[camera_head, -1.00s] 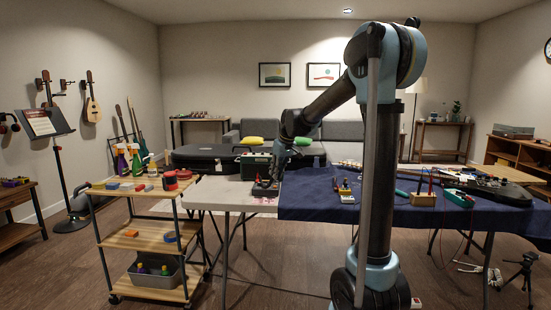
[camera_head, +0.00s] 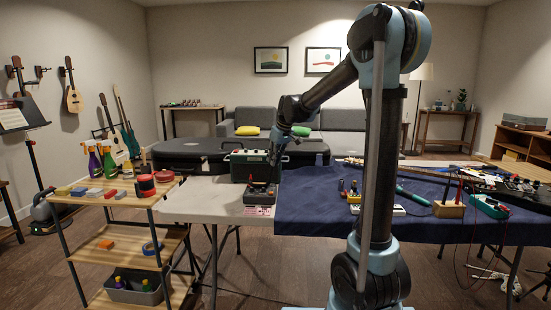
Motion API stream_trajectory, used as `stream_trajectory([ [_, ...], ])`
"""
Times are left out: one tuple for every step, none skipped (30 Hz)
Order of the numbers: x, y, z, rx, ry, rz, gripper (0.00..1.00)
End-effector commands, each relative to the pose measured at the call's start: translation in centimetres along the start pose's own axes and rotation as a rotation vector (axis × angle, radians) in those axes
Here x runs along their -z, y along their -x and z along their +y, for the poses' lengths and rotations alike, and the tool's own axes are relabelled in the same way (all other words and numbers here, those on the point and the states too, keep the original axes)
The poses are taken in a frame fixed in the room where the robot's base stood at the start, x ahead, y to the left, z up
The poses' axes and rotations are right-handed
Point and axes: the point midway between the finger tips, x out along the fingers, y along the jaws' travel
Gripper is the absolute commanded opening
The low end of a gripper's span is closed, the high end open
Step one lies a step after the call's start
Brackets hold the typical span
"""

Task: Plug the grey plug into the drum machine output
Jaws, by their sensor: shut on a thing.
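My gripper (camera_head: 274,159) is above the left end of the tables, over the back edge of a small dark device (camera_head: 260,190). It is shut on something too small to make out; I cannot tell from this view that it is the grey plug. A small pink and white panel (camera_head: 259,211) lies just in front of the dark device. I cannot tell which of these is the drum machine, and its output socket is not discernible.
A blue cloth (camera_head: 315,215) covers the table to the right, with tools and a wooden block (camera_head: 448,209). A wooden cart (camera_head: 95,196) stands at left.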

Motion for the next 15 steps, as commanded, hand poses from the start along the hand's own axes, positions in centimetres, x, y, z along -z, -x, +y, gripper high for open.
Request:
stream_trajectory([
  [0.0,-0.1,0.0,0.0,0.0,0.0,0.0],
  [-0.1,-0.1,0.0,0.0,0.0,0.0,0.0],
  [-0.1,-0.3,0.0,0.0,0.0,0.0,0.0],
  [-0.1,-0.4,0.1,0.0,-0.001,0.0,0.0],
  [-0.2,-0.5,0.1,0.0,-0.001,0.0,0.0],
  [-0.3,-0.7,0.2,-0.001,-0.002,0.0,0.0],
  [-0.5,-0.9,0.2,-0.001,-0.003,0.0,0.0],
  [-0.6,-1.1,0.3,-0.001,-0.003,0.0,0.0],
  [-0.7,-1.4,0.3,-0.002,-0.004,0.0,0.0],
  [-0.8,-1.6,0.4,-0.002,-0.005,0.0,0.0],
  [-0.9,-1.8,0.4,-0.002,-0.005,0.0,0.0],
  [-1.1,-2.1,0.5,-0.002,-0.006,0.0,0.0],
  [-1.2,-2.3,0.5,-0.002,-0.006,0.0,0.0],
  [-1.3,-2.5,0.6,-0.002,-0.007,0.0,0.0],
  [-1.4,-2.8,0.6,-0.003,-0.007,0.0,0.0],
])
